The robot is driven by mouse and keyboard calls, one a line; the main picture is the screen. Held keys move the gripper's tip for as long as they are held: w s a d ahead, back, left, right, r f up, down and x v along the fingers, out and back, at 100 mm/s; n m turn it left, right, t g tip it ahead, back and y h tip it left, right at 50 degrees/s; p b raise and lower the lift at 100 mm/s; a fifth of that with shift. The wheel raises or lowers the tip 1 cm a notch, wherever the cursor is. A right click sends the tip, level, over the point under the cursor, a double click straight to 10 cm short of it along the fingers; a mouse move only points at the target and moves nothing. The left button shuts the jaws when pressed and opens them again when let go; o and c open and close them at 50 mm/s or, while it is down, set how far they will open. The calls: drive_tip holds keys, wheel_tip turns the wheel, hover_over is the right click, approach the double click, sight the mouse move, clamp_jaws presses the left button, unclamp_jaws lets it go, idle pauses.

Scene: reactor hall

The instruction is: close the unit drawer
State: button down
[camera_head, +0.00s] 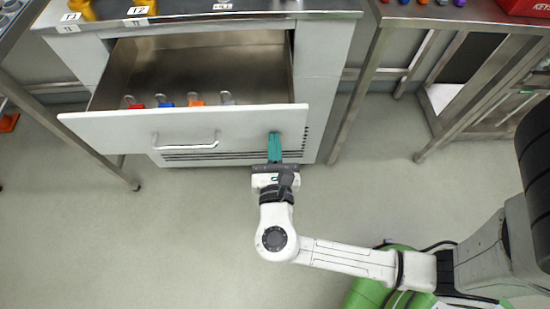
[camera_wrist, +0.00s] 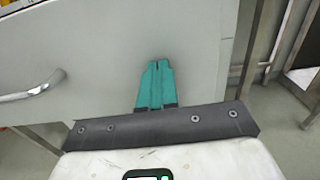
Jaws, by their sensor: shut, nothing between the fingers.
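The unit drawer (camera_head: 120,128) is pulled well out of its cabinet in the head view. Its pale grey front fills much of the wrist view (camera_wrist: 90,75), and a metal bar handle (camera_head: 185,142) sits near the middle of that front. My gripper (camera_head: 274,136) is shut and empty. Its teal fingers point at the right part of the drawer front, to the right of the handle. The fingertips (camera_wrist: 158,65) appear at or very near the front's surface; I cannot tell if they touch it. The handle also shows at the left in the wrist view (camera_wrist: 32,88).
Inside the drawer lie several tagged items, among them a red one (camera_head: 134,104), a blue one (camera_head: 165,102) and an orange one (camera_head: 196,101). A metal table (camera_head: 375,50) stands to the right, with a red box (camera_head: 525,8) on it. The floor (camera_head: 130,240) in front is clear.

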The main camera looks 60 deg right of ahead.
drive_tip(key=b+x, duration=0.1)
drive_tip(key=x, duration=2.2)
drive_tip(key=shift+w+d+f, duration=0.15)
drive_tip(key=shift+w+d, duration=0.05)
drive_tip(key=shift+d, duration=0.15)
drive_tip(key=shift+w+d, duration=0.3)
drive_tip(key=shift+d, duration=0.05)
drive_tip(key=shift+r, duration=0.2)
drive_tip(key=shift+w, duration=0.1)
